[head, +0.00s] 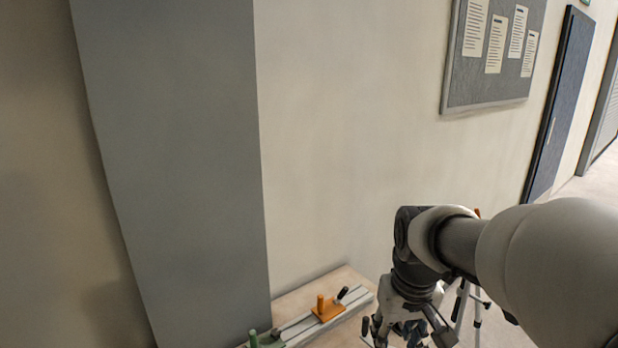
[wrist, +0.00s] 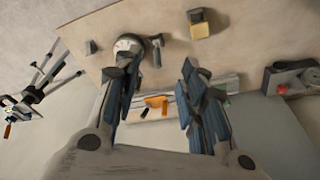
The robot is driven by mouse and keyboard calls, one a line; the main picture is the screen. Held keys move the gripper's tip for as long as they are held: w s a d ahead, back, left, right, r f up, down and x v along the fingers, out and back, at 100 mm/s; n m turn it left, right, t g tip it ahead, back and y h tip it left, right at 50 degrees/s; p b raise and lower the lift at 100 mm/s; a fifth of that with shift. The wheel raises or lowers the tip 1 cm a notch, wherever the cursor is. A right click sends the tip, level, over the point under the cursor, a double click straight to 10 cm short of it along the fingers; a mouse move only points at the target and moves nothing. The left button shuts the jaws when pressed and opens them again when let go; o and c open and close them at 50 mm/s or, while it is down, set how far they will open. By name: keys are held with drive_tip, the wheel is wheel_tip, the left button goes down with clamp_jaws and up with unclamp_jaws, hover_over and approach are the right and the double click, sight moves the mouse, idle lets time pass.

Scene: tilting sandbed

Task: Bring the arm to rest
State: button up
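My gripper (wrist: 158,64) is open in the wrist view, with its two blue-grey fingers spread wide and nothing visible held between them. In the head view my gripper (head: 404,332) hangs at the bottom, pointing down, partly cut off by the lower edge. My arm comes in from the right. The gap between the fingers faces the bench (wrist: 170,35). The left fingertip overlaps a round grey metal object (wrist: 130,43) in the picture; I cannot tell whether they touch.
A pale rail (head: 297,327) with an orange clamp (head: 327,309) and a green clamp (head: 264,340) lies on the bench against the wall. The wrist view shows a yellow block (wrist: 200,29), a grey-and-red device (wrist: 290,80) and a tripod (wrist: 38,88). A noticeboard (head: 490,50) hangs behind.

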drive_tip(key=s+a+r+m+t, duration=0.1)
drive_tip(key=s+r+t, duration=0.1)
drive_tip(key=s, duration=1.8)
drive_tip(key=shift+a+r+t, duration=0.15)
drive_tip(key=shift+r+t, duration=0.15)
drive_tip(key=shift+r, duration=0.05)
drive_tip(key=shift+w, duration=0.1)
drive_tip(key=shift+c, duration=0.3)
